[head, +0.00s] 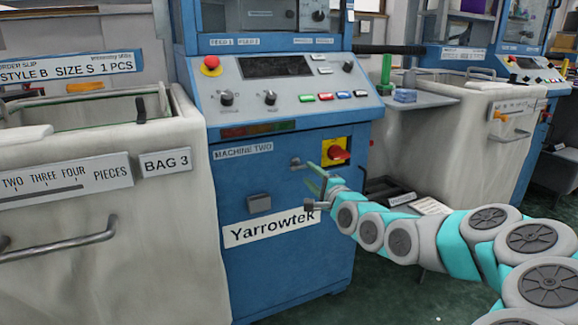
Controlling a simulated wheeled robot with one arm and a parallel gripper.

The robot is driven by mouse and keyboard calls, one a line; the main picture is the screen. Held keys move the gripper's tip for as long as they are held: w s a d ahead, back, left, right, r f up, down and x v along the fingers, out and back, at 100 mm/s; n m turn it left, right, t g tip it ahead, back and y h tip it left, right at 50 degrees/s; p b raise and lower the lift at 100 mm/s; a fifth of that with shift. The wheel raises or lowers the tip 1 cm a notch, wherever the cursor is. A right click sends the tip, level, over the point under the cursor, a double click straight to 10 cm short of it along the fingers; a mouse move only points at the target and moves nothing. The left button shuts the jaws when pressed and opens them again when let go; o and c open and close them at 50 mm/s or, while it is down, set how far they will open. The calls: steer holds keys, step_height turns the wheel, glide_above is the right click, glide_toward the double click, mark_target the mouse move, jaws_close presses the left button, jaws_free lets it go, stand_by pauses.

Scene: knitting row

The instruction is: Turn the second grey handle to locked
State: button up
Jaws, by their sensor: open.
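A small grey handle (298,162) sits on the blue front of the cabinet labelled Machine Two (243,151). It appears to reach to the right from a round base, and its far end is close to or behind my gripper's upper finger. I see no marking that tells its lock state. My gripper (311,190) is open and empty, just below and to the right of the handle. Its fingers point left. I cannot tell whether the upper finger touches the handle.
A red knob on a yellow plate (338,152) is just above my gripper. A grey box (258,203) juts from the panel at lower left. A pale bag bin (110,225) stands at left, another (447,140) at right. Green floor (385,290) shows below my arm.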

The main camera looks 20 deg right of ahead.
mark_target(302, 168)
steer(key=shift+w+a+p, duration=0.15)
steer(key=shift+w+p, duration=0.35)
steer(key=shift+w, duration=2.9)
steer(key=shift+c, duration=0.2)
jaws_close()
